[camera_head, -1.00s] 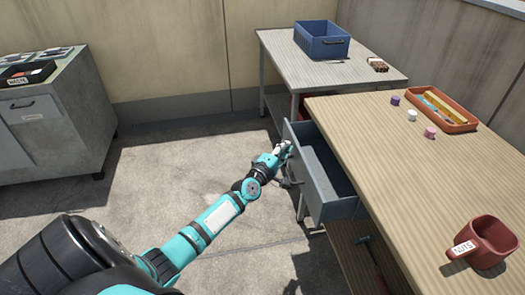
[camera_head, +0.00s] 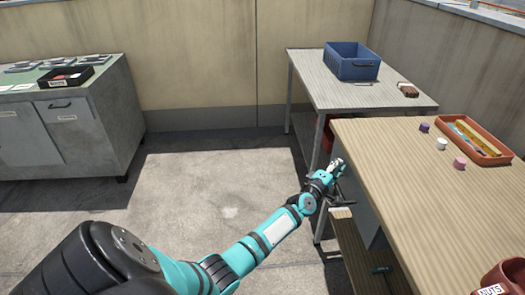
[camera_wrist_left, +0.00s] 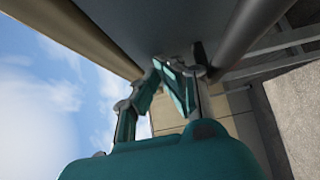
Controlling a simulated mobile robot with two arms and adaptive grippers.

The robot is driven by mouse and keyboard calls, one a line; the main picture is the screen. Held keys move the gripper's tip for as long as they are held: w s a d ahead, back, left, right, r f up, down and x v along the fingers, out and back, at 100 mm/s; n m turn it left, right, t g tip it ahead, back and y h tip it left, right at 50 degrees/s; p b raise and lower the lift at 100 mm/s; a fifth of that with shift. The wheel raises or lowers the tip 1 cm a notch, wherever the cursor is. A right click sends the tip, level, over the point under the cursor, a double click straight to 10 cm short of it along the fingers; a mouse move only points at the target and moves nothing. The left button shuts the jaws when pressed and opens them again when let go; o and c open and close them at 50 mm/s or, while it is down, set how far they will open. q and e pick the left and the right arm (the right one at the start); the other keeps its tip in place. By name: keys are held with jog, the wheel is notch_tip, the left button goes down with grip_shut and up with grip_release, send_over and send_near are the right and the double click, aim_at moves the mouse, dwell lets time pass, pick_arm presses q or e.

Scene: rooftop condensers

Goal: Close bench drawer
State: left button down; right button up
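The wooden-topped bench (camera_head: 420,165) stands at the right, with a grey drawer (camera_head: 367,205) under its top. The drawer's grey front sits about level with the bench edge and no open inside shows. My arm hides part of the front, so I cannot tell whether a small gap is left. My left gripper (camera_head: 336,168) is at the drawer front. In the left wrist view its fingertips (camera_wrist_left: 165,68) come together against or very close to the grey face (camera_wrist_left: 150,25), with nothing seen between them. My right gripper is in neither view.
An orange tray (camera_head: 479,140), small pots (camera_head: 441,144) and a red bin (camera_head: 507,277) stand on the bench top. A grey table with a blue bin (camera_head: 352,62) is behind. A grey cabinet (camera_head: 70,125) stands left. The floor between is clear.

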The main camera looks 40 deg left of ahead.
pick_arm(q)
jog(key=shift+s+d+r, duration=0.15)
jog(key=shift+d, duration=0.2)
jog(key=s, duration=1.2)
jog(key=s+d+f+m+g+h, duration=0.25)
jog(key=s+d+f+m, duration=0.2)
jog(key=f, duration=0.55)
jog(key=s+d+f+m+g+h, duration=0.1)
jog(key=s+d+f+m+g, duration=0.35)
jog(key=f, duration=0.55)
jog(key=s+d+f+m+g, duration=0.3)
jog(key=s+f+m+g, duration=0.5)
jog(key=s+f, duration=1.05)
jog(key=s+a+f+m+g+y, duration=0.15)
jog(key=s+m, duration=0.25)
jog(key=s, duration=0.7)
jog(key=s+a+r+p, duration=0.2)
jog(key=s+r+p, duration=0.2)
jog(key=s+p, duration=0.8)
jog(key=shift+s+m+p, duration=0.3)
jog(key=shift+s+p, duration=0.1)
jog(key=shift+p, duration=0.85)
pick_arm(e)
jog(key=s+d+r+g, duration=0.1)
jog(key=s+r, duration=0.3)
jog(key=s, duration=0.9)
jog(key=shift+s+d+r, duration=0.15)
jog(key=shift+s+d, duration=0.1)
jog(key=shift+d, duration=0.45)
